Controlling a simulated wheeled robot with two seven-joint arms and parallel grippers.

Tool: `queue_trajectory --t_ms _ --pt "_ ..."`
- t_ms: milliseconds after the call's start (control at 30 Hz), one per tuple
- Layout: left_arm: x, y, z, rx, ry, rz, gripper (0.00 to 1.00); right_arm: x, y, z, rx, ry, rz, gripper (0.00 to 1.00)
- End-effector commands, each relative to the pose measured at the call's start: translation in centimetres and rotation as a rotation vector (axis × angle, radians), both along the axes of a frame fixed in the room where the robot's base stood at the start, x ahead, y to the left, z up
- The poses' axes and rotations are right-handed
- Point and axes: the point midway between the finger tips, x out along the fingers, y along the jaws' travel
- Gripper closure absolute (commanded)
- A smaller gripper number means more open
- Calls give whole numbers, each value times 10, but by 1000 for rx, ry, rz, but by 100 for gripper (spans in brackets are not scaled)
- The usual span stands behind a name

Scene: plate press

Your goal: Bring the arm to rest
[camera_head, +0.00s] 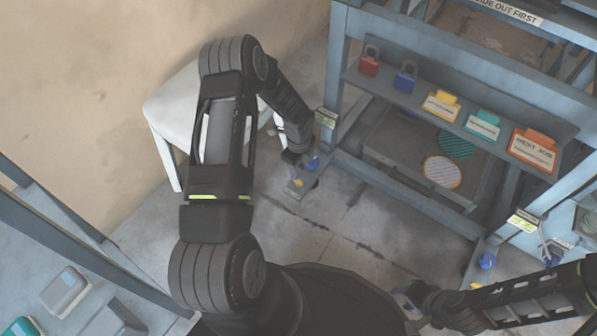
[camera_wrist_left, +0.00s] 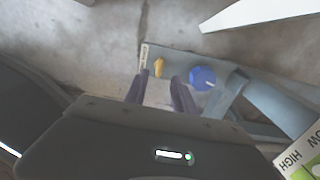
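My left arm comes in from the left in the head view and bends down to the left gripper (camera_head: 292,168), which hangs beside the foot of the blue-grey rack. In the left wrist view the left gripper's two dark fingers (camera_wrist_left: 160,88) stand apart with nothing seen between them. Past their tips is a small yellow knob (camera_wrist_left: 158,67), with a round blue knob (camera_wrist_left: 202,78) to its right. Whether a finger touches the yellow knob I cannot tell. My right gripper (camera_head: 408,300) is low at the right in the head view, small and dark; its fingers are unclear.
The rack's shelf (camera_head: 475,125) holds a red padlock (camera_head: 369,62), a blue padlock (camera_head: 405,78) and coloured tags. A white stool (camera_head: 175,105) stands behind my left arm. A blue-grey table (camera_head: 30,262) is at lower left. Bare concrete floor (camera_head: 340,225) lies between.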

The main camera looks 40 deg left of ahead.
Motion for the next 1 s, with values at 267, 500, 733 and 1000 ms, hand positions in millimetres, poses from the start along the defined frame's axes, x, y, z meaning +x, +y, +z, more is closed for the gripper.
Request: queue_trajectory --t_ms 267,500,733,1000 --pt "-1 0 17 0 2 -1 68 -1 0 7 1 4 1 64" --pt "-1 0 16 0 1 -1 68 -1 0 7 1 4 1 64" --pt "0 0 16 0 1 3 68 -1 0 7 1 4 1 64" --pt "13 -14 14 -50 -71 291 68 -1 0 7 1 4 1 64"
